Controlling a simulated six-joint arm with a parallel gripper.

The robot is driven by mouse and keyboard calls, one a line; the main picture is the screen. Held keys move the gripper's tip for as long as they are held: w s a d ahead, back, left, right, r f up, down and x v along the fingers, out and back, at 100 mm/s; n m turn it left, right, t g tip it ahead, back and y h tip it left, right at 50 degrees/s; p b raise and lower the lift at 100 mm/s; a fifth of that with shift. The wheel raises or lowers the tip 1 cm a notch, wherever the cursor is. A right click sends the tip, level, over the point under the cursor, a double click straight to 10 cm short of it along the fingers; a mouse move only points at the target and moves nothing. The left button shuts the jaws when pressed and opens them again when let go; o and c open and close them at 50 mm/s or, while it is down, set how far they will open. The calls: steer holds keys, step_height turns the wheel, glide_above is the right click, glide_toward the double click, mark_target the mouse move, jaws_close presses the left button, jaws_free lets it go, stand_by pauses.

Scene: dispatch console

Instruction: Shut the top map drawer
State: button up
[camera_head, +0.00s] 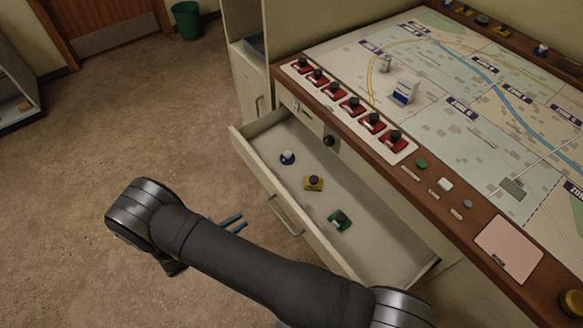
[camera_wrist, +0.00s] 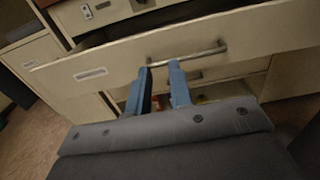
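The top map drawer (camera_head: 262,180) is pulled far out of the console in the head view. The handle also shows in the head view (camera_head: 284,216). My gripper (camera_wrist: 160,70) has two blue fingers with a gap between them and nothing held. The fingertips overlap the handle's left end in the wrist view. In the head view the gripper (camera_head: 238,221) is outside the drawer front, apparently short of the handle.
The console top (camera_head: 425,140) carries a map, a row of red-based pieces and several buttons. A cabinet (camera_head: 248,85) stands left of the drawer. A green bin (camera_head: 186,20) stands far back. The carpet (camera_head: 90,130) in front is clear. Lower handles and coloured items show beneath the drawer in the wrist view.

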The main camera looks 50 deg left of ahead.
mark_target(282, 195)
steer(key=w, duration=1.3)
jaws_close()
steer(key=shift+w, duration=0.4)
steer(key=shift+w, duration=0.1)
steer(key=w, duration=1.9)
steer(key=shift+w, duration=0.35)
